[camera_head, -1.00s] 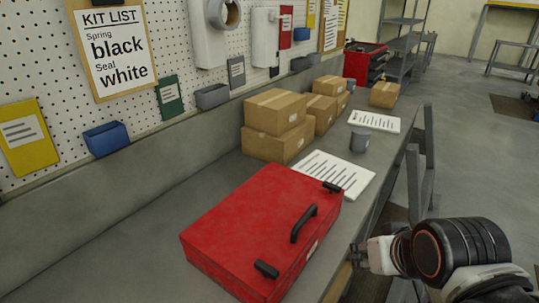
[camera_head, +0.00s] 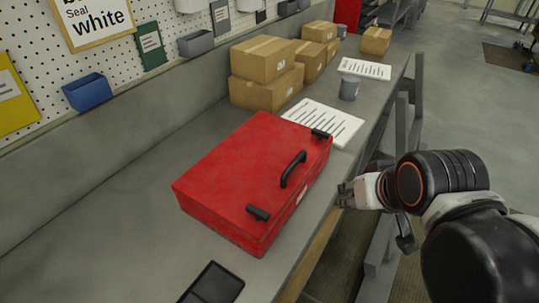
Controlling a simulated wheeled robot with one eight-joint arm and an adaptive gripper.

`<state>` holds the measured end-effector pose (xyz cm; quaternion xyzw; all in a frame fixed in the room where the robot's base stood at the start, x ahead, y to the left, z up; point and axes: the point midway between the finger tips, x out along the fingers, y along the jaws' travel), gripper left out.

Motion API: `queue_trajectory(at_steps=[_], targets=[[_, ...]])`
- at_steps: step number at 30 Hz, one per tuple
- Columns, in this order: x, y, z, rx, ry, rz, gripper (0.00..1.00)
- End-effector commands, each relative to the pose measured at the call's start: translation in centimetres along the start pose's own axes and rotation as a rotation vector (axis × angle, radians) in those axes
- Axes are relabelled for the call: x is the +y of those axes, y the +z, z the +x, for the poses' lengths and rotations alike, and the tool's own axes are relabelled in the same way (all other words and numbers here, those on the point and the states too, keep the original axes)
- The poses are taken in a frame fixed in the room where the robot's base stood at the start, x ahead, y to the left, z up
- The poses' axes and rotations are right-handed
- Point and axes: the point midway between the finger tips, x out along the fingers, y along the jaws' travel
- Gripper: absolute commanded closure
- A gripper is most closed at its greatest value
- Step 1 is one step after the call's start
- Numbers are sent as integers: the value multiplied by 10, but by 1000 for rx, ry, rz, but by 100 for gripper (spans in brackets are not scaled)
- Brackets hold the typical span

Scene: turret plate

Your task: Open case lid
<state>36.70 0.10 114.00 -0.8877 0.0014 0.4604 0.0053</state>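The red case (camera_head: 235,170) lies on the grey bench with its lid shut. Its black handle (camera_head: 292,169) and two black latches, one near (camera_head: 258,213) and one far (camera_head: 320,134), are on the side toward the bench's front edge. My gripper (camera_head: 343,194) is to the right of the case, beside the bench's front edge, apart from the handle. Its fingers point left toward the case. They are small and dark here, so I cannot tell whether they are open or shut.
A black tray (camera_head: 213,285) lies on the bench in front of the case. Behind the case are a printed sheet (camera_head: 322,122), a grey cup (camera_head: 349,88) and several cardboard boxes (camera_head: 265,88). A pegboard wall with bins runs along the left. Bench left of the case is clear.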

Motion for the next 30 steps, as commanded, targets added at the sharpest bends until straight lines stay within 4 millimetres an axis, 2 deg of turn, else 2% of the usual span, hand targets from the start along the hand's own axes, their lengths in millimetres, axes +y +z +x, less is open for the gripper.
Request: queue_trajectory(at_steps=[10, 21, 25, 30], targets=[[-23, -73, -23, -162, -37, 222, 67], [-58, -147, -18, -395, -26, 505, 67], [-69, -163, -11, -463, -8, 582, 67], [-77, -172, -3, -516, 9, 641, 67]])
